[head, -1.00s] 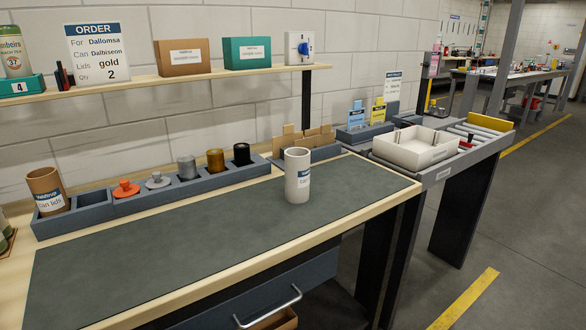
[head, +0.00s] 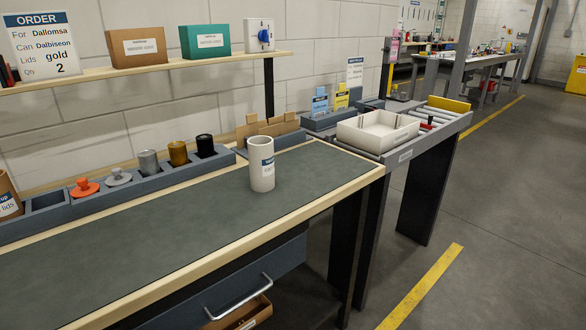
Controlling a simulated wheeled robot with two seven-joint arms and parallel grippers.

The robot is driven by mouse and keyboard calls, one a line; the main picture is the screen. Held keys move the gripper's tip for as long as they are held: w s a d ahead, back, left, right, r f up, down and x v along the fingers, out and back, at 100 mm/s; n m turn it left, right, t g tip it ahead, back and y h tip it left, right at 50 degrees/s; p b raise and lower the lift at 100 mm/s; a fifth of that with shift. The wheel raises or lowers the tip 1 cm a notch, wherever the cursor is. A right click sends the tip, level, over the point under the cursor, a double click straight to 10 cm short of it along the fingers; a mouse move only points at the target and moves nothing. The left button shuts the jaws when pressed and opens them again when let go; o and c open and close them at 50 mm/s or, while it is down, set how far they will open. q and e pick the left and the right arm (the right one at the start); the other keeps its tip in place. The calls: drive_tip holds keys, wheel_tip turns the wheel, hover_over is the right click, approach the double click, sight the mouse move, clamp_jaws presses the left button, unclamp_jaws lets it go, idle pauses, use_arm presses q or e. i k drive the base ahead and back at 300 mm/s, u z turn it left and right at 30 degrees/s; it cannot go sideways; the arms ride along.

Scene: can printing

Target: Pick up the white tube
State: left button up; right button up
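The white tube (head: 261,172) stands upright on the dark green mat of the workbench (head: 150,245), towards its right end. It has an open top and a blue and white label on its right side, partly turned out of sight. Nothing touches it. Neither of my grippers shows in the head view.
A grey rack (head: 105,205) behind the mat holds orange, grey, gold and black pieces. A cardboard divider holder (head: 272,137) stands behind the tube. A white tray (head: 377,133) sits on the roller stand to the right. A drawer (head: 240,312) below stands partly open. The mat's front is clear.

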sight(261, 151)
drive_tip(key=z, duration=1.55)
drive_tip(key=i, duration=2.85)
drive_tip(key=u, duration=3.9)
